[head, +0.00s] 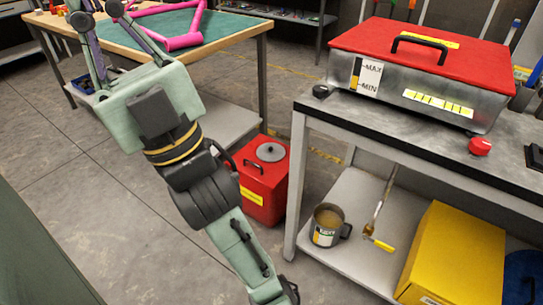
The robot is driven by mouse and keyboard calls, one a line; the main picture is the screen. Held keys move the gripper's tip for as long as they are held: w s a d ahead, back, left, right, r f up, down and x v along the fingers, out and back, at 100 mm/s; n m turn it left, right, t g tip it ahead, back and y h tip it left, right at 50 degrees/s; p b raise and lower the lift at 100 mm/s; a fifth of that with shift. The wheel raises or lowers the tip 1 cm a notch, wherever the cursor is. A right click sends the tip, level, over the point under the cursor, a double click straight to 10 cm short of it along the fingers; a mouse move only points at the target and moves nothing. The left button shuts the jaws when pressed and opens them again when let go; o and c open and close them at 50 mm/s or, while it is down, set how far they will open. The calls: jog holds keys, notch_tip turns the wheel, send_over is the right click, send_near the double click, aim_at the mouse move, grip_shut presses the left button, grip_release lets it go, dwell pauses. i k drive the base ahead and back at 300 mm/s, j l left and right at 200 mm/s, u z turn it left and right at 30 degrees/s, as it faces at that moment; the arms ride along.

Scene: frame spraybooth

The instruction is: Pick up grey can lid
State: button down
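A round grey lid (270,152) with a small dark knob lies on top of a red box-shaped can (262,190), which has a dark handle and a yellow label. The can stands on the floor between the two benches. My gripper (98,10) is at the upper left, over the near end of the wooden-edged bench. Its two fingers are spread apart with nothing seen between them, and their tips are near the top edge of the picture. It is well apart from the lid. My arm passes just left of the can and hides a little of its left side.
A grey workbench (330,108) on the right carries a metal tank with a red lid (420,45). Its lower shelf holds a mug (327,226), a brush and a yellow box (455,255). A pink frame (185,40) lies on the left bench's green mat. Floor at left is clear.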

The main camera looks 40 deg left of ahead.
aim_at(269, 152)
jog(key=i+j+u, duration=0.1)
jog(key=u, duration=0.3)
jog(key=i+u, duration=0.25)
jog(key=u, duration=0.2)
jog(key=i+u, duration=0.2)
jog(key=u, duration=0.2)
jog(key=i+l+u, duration=0.1)
jog(key=i, duration=0.25)
jog(key=i+l, duration=0.15)
jog(key=i, duration=0.25)
jog(key=i+l+u, duration=0.15)
jog(key=i, duration=0.2)
